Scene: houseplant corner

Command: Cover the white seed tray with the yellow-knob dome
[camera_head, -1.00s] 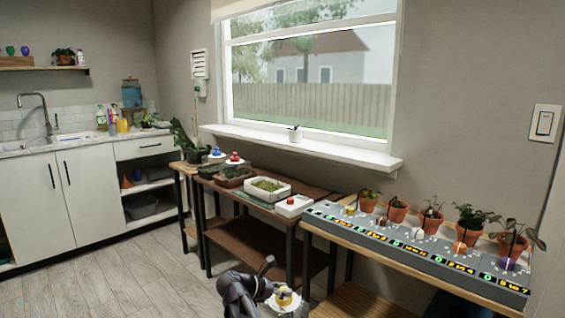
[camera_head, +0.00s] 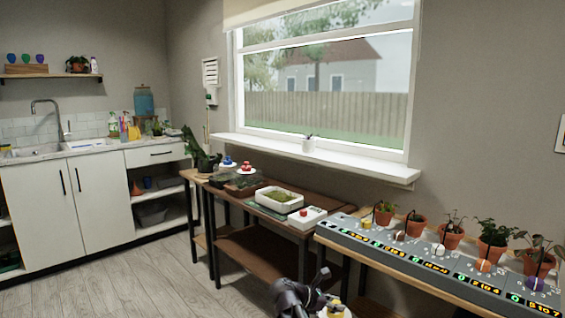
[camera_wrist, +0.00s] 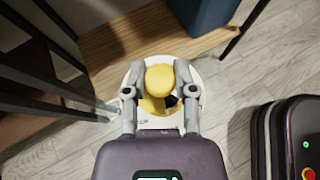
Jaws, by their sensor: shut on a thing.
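The white seed tray (camera_head: 296,203) stands on the dark brown table below the window, with green seedlings inside and no cover on it. My gripper (camera_wrist: 159,84) is shut on the yellow knob of the yellow-knob dome (camera_wrist: 160,76). In the wrist view the pale round rim of the dome shows around the knob, and floor and a wooden shelf lie below it. In the head view my gripper (camera_head: 334,300) and the dome (camera_head: 335,312) are at the bottom edge, in front of the table and well apart from the tray. The dome's lower part is cut off there.
A white box with a red button (camera_head: 307,217) stands right of the tray. Dark trays (camera_head: 243,185) and blue-knob (camera_head: 228,161) and red-knob (camera_head: 246,168) domes are to its left. A grey panel with lit displays (camera_head: 430,262) fills the right bench. Floor is clear at left.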

